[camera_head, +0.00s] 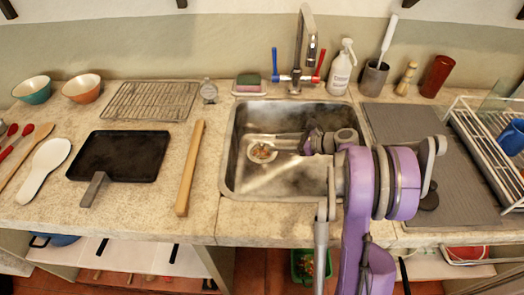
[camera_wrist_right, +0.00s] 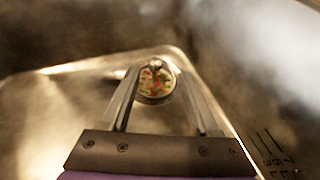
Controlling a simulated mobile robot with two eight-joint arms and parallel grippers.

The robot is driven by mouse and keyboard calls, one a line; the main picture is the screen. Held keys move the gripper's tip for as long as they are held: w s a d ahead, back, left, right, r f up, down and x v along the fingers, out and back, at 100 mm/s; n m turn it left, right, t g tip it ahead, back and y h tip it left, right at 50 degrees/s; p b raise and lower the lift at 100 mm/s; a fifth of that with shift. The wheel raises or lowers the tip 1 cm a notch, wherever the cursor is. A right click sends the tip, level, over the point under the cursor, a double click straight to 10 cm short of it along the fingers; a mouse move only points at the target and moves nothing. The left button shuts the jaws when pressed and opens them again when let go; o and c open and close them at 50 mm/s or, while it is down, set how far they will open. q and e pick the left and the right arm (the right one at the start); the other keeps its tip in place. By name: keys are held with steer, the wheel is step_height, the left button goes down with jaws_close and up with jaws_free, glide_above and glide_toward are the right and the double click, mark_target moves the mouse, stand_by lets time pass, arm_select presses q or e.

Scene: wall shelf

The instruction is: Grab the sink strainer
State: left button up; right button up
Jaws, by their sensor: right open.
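The sink strainer (camera_head: 261,152) is a small round metal piece with colourful food scraps in it, at the left part of the sink (camera_head: 232,170) floor. It also shows in the right wrist view (camera_wrist_right: 155,86), between the far ends of the fingers. My right gripper (camera_head: 274,145) reaches into the sink from the right, pointing left at the strainer. In the right wrist view the gripper (camera_wrist_right: 158,78) is open, one finger on each side of the strainer. I cannot tell whether the fingers touch it. My left gripper is not in view.
The faucet (camera_head: 299,50) with blue and red handles stands behind the sink. A soap bottle (camera_head: 341,70) stands behind, and a dish rack (camera_head: 480,150) is at the right.

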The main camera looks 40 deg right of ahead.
mark_target(262, 142)
steer(key=shift+a+x, duration=0.25)
steer(key=shift+x, duration=0.95)
steer(key=x, duration=0.3)
steer(key=shift+a+f+b, duration=0.2)
steer(key=shift+a+b, duration=0.1)
steer(key=shift+b, duration=0.05)
steer(key=shift+w+a+f, duration=0.15)
steer(key=shift+w, duration=0.35)
steer(key=shift+c, duration=0.3)
jaws_close()
